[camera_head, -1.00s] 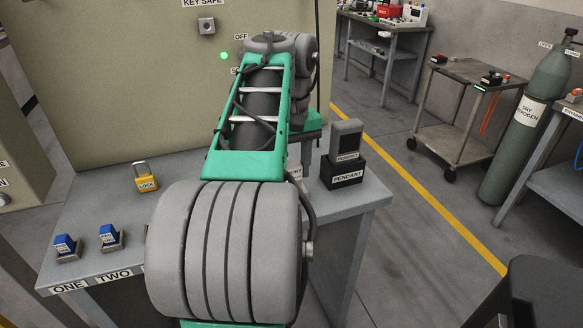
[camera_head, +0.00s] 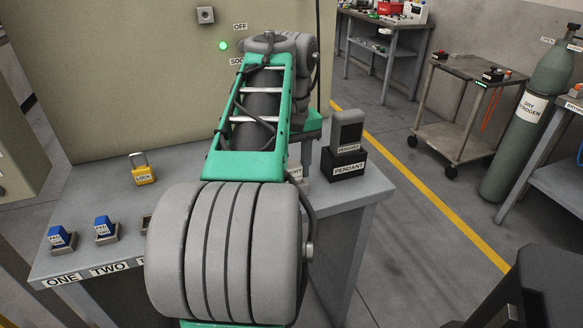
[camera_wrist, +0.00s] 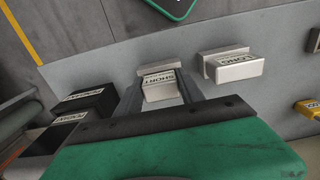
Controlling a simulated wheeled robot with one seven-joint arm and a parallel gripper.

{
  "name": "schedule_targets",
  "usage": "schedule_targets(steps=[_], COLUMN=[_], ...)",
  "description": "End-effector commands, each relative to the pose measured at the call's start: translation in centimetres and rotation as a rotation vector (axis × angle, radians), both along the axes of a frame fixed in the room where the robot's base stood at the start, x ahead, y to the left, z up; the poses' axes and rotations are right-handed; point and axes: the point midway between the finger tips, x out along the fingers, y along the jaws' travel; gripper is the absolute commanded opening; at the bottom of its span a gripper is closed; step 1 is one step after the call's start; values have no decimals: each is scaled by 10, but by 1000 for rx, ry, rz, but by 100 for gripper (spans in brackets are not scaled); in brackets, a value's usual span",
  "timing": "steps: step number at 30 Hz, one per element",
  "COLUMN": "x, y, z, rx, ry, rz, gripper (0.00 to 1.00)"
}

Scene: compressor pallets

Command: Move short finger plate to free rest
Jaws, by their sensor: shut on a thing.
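In the wrist view, a white block lettered SHORT, the short finger plate (camera_wrist: 160,92), sits between the two dark fingers of my gripper (camera_wrist: 160,84). The gripper is shut on it. A white block lettered LONG (camera_wrist: 236,66) stands apart to the right on the grey bench.
On the bench (camera_head: 75,215) are a yellow lock (camera_head: 142,170), blue pieces on rests labelled ONE (camera_head: 61,238) and TWO (camera_head: 106,229), and a black pendant holder (camera_head: 343,165). A tall beige cabinet (camera_head: 130,70) stands behind. A trolley (camera_head: 465,100) and a gas cylinder (camera_head: 520,125) stand right.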

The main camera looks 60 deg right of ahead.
Motion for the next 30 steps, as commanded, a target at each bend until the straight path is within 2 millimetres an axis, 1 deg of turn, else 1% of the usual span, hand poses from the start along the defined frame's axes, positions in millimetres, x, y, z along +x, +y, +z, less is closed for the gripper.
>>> schedule_targets(steps=[12, 13, 21, 28, 30], x=[0, 0, 0, 0, 0], y=[0, 0, 0, 0, 0], z=[-11, -10, -10, -10, -8], rx=[-1, -1, -1, 1, 1], ry=[-1, 0, -1, 1, 1], rz=[-1, -1, 0, 0, 0], gripper=[0, 48, 70, 71, 71])
